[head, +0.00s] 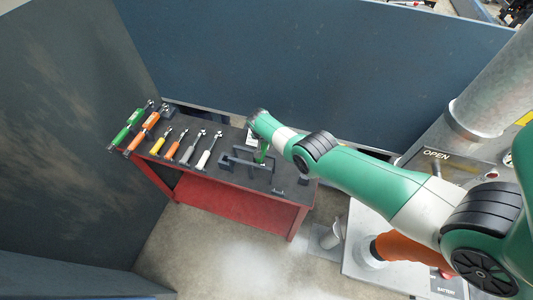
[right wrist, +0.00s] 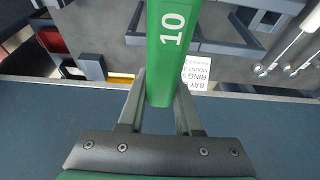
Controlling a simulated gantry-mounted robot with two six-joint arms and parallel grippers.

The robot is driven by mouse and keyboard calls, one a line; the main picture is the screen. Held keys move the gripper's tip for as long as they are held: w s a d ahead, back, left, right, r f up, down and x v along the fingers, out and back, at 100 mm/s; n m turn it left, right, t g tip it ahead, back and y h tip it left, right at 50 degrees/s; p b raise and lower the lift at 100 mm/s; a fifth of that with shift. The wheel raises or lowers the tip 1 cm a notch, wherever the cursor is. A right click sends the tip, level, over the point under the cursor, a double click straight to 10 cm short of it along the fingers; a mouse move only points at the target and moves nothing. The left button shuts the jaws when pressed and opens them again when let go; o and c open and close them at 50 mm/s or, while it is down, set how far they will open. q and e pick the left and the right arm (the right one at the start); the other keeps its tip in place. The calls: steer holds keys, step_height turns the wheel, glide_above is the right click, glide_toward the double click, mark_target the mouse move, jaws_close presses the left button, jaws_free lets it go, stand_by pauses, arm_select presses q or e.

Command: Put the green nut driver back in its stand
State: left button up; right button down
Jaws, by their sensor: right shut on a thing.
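The green nut driver (right wrist: 168,50) shows its handle marked "10" in the right wrist view. My right gripper (right wrist: 160,92) is shut on this handle, with one finger on each side. In the head view the green handle (head: 261,152) shows below the end of my right arm, over the right part of the bench; my gripper there is mostly hidden by the arm. A dark grey frame stand (head: 238,162) stands on the bench close by the driver. Its bars (right wrist: 225,48) also show behind the handle in the right wrist view. The driver's lower end is hidden. My left gripper is not in view.
The red bench (head: 240,205) has a dark top. Several wrenches and drivers, such as a white-handled one (head: 205,158), lie on its left. A blue wall (head: 300,60) stands behind. A printed label (right wrist: 196,72) lies beside the handle. A grey machine panel (head: 375,265) is at right.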

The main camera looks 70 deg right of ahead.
mark_target(264, 144)
steer(key=shift+f+b, duration=2.65)
steer(key=shift+f, duration=0.1)
steer(key=c, duration=0.6)
jaws_free()
steer(key=shift+r, duration=0.1)
steer(key=shift+r, duration=0.1)
steer(key=p+v, duration=1.2)
steer(key=p, duration=0.2)
steer(key=shift+w+d+r, duration=0.1)
steer(key=shift+d, duration=0.1)
steer(key=shift+a+r+p, duration=0.25)
steer(key=shift+r+p, duration=0.1)
steer(key=shift+p, duration=0.05)
